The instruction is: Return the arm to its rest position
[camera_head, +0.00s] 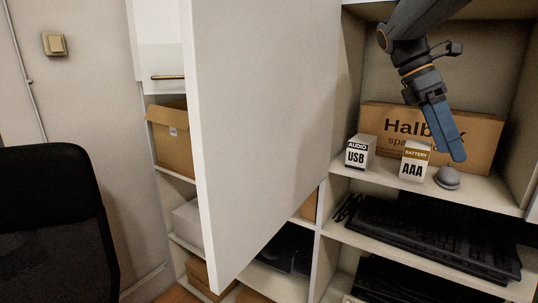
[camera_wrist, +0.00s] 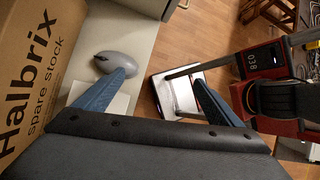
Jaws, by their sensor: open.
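My gripper (camera_head: 450,148) has blue fingers and hangs down from the upper right, in front of the shelf compartment with the Halbrix box. Its fingers overlap in the head view. In the wrist view my gripper (camera_wrist: 162,76) has its two fingers wide apart with nothing between them. The left finger reaches over the shelf and the right one is over the floor side. A grey mouse (camera_head: 447,178) lies on the shelf just below the fingertips; it also shows in the wrist view (camera_wrist: 114,61), beside the left finger.
The Halbrix carton (camera_head: 380,119) stands behind the gripper. A USB box (camera_head: 359,152) and an AAA battery box (camera_head: 413,162) stand left of the mouse. A large white door panel (camera_head: 255,110) stands open at centre. Keyboards (camera_head: 430,235) fill the shelf below. An office chair (camera_head: 55,230) is at left.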

